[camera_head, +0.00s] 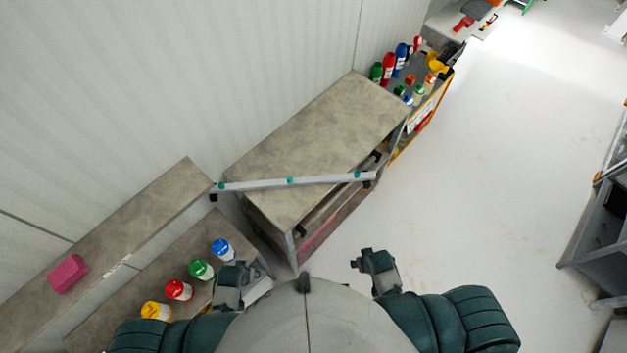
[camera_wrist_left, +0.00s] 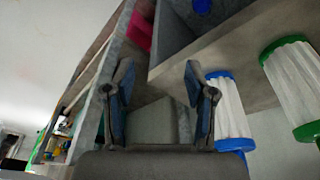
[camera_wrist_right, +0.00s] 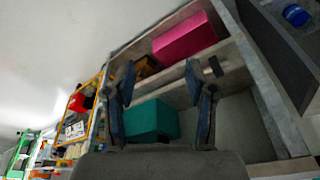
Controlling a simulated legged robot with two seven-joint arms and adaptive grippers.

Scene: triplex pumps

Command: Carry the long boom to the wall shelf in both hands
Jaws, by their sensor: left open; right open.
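The long boom (camera_head: 270,184), a pale grey bar with teal spots and dark end pieces, lies across the stone-topped bench (camera_head: 310,135). Its left end reaches over the gap towards the wall shelf (camera_head: 135,230), a long stone ledge along the wall. Its right end lies near the bench's front edge. My left gripper (camera_head: 232,268) is open and empty, below the boom's left end, beside the bottles. My right gripper (camera_head: 367,257) is open and empty, below the boom's right end. Both are apart from the boom. I cannot make out the boom surely in either wrist view.
A pink box (camera_head: 68,273) sits on the wall shelf. Blue (camera_head: 223,249), green (camera_head: 200,270), red (camera_head: 178,290) and yellow (camera_head: 155,311) capped bottles stand on a lower ledge. A cart (camera_head: 432,105) with bottles adjoins the bench.

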